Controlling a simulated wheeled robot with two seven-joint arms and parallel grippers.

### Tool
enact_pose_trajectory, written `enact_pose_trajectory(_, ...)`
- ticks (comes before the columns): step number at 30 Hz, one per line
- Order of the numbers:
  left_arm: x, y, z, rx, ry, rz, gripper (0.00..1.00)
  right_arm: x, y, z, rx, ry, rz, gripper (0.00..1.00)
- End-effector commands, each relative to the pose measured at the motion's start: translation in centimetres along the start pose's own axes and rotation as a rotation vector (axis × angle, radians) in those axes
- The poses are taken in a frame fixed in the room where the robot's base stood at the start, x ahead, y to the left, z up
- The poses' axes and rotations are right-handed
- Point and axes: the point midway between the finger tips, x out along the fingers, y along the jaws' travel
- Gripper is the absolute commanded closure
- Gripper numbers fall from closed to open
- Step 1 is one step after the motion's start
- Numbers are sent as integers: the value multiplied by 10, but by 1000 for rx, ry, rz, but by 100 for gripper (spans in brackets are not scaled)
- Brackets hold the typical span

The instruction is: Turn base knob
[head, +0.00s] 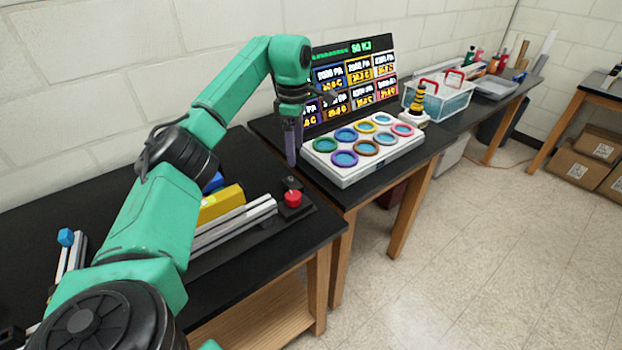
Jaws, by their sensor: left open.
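A red knob (293,198) sits on a small black base at the right end of the near black table. Silver extrusion bars (232,226) run leftward from beside that base. My left gripper (292,160) points down from the green arm, above and just behind the red knob. It is apart from the knob and holds nothing that I can see. The gap between its fingers is hard to make out from this side. A small dark piece (291,183) stands behind the red knob, close below the fingertips. My right gripper is out of view.
A yellow block (220,203) and a blue piece (214,182) lie behind the bars. A white tray with several coloured rings (343,178) stands to the right, before a display board (383,92). A blue-capped part (66,237) is at far left. The table's front right is bare.

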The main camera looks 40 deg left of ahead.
Motion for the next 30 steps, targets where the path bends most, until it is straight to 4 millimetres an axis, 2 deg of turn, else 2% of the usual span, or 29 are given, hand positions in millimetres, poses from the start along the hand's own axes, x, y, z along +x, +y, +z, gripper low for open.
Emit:
enact_pose_trajectory(3, 13, -1, -1, -1, 5, -7, 16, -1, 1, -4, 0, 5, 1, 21)
enact_pose_trajectory(9, 62, -2, -1, 0, 3, -8, 16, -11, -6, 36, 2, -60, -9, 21)
enact_pose_trajectory(12, 88, -2, 0, 1, 3, -8, 16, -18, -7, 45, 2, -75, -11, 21)
enact_pose_trajectory(15, 113, -2, 0, 0, 1, -7, 16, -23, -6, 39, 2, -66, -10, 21)
enact_pose_trajectory(18, 131, -2, 1, 0, 0, -5, 16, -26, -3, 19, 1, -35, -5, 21)
enact_pose_trajectory(22, 143, -1, 1, 0, -1, -3, 16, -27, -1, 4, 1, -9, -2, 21)
enact_pose_trajectory(29, 144, -1, 1, 0, -2, -1, 16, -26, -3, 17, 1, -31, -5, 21)
enact_pose_trajectory(30, 144, -1, 1, 0, -2, -1, 32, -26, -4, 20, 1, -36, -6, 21)
